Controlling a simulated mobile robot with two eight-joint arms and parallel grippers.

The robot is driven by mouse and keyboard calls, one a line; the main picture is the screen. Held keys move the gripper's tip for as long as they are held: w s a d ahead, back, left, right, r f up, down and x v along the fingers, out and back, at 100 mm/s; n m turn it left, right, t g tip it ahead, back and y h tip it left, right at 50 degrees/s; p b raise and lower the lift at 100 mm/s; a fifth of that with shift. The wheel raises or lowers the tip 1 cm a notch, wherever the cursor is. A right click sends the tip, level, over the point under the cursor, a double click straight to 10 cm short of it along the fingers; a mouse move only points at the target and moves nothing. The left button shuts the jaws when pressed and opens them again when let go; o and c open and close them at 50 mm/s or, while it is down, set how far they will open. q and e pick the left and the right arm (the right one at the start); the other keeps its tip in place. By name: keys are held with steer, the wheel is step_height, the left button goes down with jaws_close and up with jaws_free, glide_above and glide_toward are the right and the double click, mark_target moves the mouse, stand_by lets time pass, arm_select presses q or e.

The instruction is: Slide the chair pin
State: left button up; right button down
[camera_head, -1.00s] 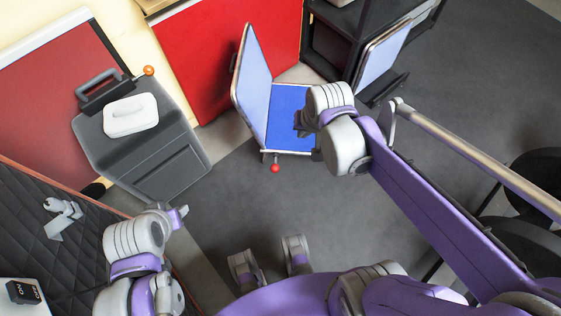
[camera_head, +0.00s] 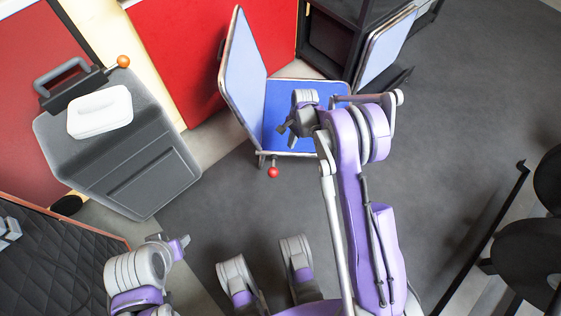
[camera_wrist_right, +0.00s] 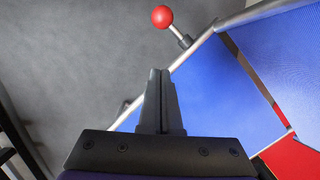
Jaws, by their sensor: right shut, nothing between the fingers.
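A chair with a blue seat (camera_head: 283,97) and a light blue backrest (camera_head: 243,72) stands in the middle of the head view. A red ball on a short metal pin (camera_head: 273,172) sticks out from the chair's near edge, below the backrest. The red ball (camera_wrist_right: 162,16) also shows at the top of the right wrist view. My right gripper (camera_head: 284,129) is shut and empty over the seat, right of the pin and apart from it. Its closed fingers (camera_wrist_right: 161,88) point toward the seat's metal edge. My left arm shows at the lower left; its jaw state is unclear (camera_head: 181,243).
A dark grey cabinet (camera_head: 150,180) with a white case (camera_head: 100,112) stands at the left. A second chair part (camera_head: 385,48) and a dark rack stand behind. Weight plates (camera_head: 530,255) are at the right. Grey floor (camera_head: 450,110) is clear between them.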

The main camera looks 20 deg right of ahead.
steer(key=b, duration=0.3)
glide_toward(274, 166)
steer(key=d+f, duration=0.4)
steer(key=f, duration=0.1)
arm_select(q)
steer(key=x, duration=0.3)
steer(key=shift+s+f+b, duration=0.15)
steer(key=shift+s+b, duration=0.15)
arm_select(e)
steer(key=a, duration=0.1)
steer(key=s+a+f, duration=0.1)
steer(key=a, duration=0.1)
steer(key=shift+s+a+f, duration=0.15)
steer(key=shift+s+a, duration=0.1)
steer(key=shift+s, duration=0.1)
